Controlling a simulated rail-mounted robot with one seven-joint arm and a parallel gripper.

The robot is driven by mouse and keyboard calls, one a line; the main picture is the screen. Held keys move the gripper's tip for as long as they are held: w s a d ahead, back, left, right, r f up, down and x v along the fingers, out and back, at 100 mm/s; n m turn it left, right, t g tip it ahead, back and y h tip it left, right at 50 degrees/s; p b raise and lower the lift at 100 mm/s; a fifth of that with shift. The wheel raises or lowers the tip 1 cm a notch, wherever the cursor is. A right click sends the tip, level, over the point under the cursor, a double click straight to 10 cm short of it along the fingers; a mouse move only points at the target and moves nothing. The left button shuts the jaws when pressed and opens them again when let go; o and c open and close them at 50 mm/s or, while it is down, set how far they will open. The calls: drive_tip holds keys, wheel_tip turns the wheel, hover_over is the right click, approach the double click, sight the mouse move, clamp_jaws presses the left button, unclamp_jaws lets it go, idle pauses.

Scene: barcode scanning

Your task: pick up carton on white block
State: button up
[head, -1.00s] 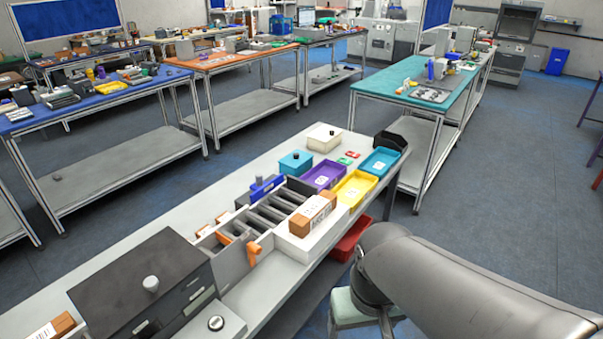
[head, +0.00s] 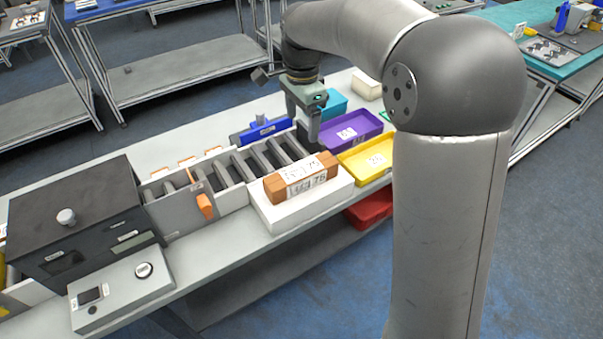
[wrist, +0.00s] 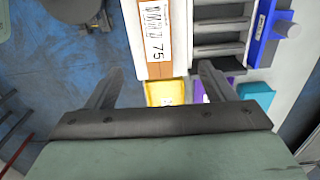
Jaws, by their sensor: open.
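The carton (head: 303,180) is a brown box with a white printed label reading 75. It lies on top of the white block (head: 318,205) at the near edge of the workbench. My gripper (head: 308,132) is open and empty, pointing down above and behind the carton, near the purple tray. In the wrist view, the carton (wrist: 155,30) runs in from the top, on the white block (wrist: 130,18). Its near end shows between the lines of my two open fingers (wrist: 160,75). I cannot tell the height gap, but no contact shows.
A slotted rack (head: 240,165) with an orange lever (head: 205,206) stands left of the block. Purple (head: 350,130) and yellow (head: 367,158) trays sit to its right, a red bin (head: 370,208) below. A blue device (head: 262,130) stands behind the rack. A dark box (head: 75,215) fills the left.

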drive_tip(key=p, duration=0.2)
approach(301, 170)
drive_tip(key=f, duration=0.5)
drive_tip(key=shift+w+d+f, duration=0.1)
drive_tip(key=shift+w+d, duration=0.1)
drive_tip(key=shift+w, duration=0.1)
drive_tip(key=shift+s+a+f+p, duration=0.1)
drive_tip(key=shift+f+p, duration=0.1)
drive_tip(key=shift+f, duration=0.65)
drive_tip(key=shift+s+d+f+p, duration=0.1)
drive_tip(key=shift+f+p, duration=0.1)
drive_tip(key=shift+f, duration=0.7)
drive_tip(key=shift+s+a+f+p, duration=0.1)
drive_tip(key=shift+f+p, duration=0.1)
drive_tip(key=shift+f, duration=0.65)
drive_tip(key=c, duration=1.4)
